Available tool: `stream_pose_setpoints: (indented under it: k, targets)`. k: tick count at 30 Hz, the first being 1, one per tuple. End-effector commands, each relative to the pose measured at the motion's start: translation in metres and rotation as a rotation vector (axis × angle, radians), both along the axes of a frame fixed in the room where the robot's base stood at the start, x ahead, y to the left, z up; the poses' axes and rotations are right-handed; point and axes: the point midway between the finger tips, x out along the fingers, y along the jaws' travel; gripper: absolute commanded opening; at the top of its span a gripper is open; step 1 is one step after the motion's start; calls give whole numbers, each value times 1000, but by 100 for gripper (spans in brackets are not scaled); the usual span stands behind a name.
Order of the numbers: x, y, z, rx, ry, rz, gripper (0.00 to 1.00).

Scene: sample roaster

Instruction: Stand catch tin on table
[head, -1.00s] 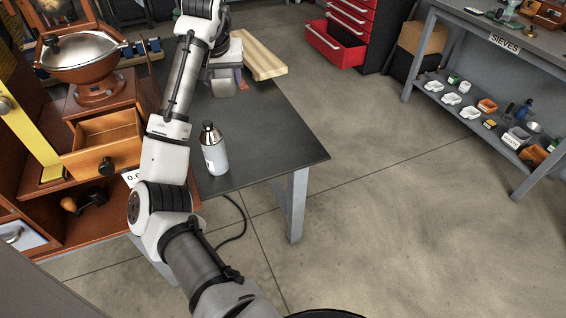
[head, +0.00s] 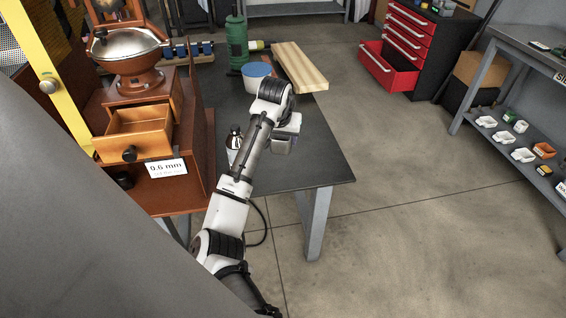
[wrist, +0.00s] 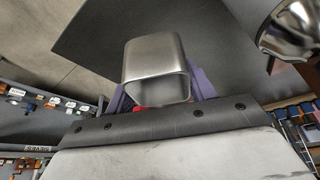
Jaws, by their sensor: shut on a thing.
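The catch tin (wrist: 152,62) is a brushed-metal, box-shaped tin with rounded corners. In the wrist view its open rim faces the camera, with the dark table top behind it. My gripper (wrist: 160,92) is shut on it, with a purple finger on each side. In the head view my gripper (head: 284,146) is over the right part of the dark table (head: 315,160). The tin cannot be made out there, and I cannot tell its height above the table.
A bottle (head: 234,140) stands left of my arm, partly hidden by it. A blue-topped white tub (head: 254,76), a green canister (head: 237,42) and a wooden block (head: 298,66) are at the back. The wooden cabinet (head: 165,188) borders the left. The table's front right is clear.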

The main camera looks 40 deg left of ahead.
Motion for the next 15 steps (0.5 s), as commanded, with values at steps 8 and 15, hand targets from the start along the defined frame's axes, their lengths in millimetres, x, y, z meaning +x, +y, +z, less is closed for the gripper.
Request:
stream_pose_setpoints:
  k: [8,15]
  targets:
    - [0,0,-55,0,1,1,30]
    - [-1,0,-81,-2,1,2,30]
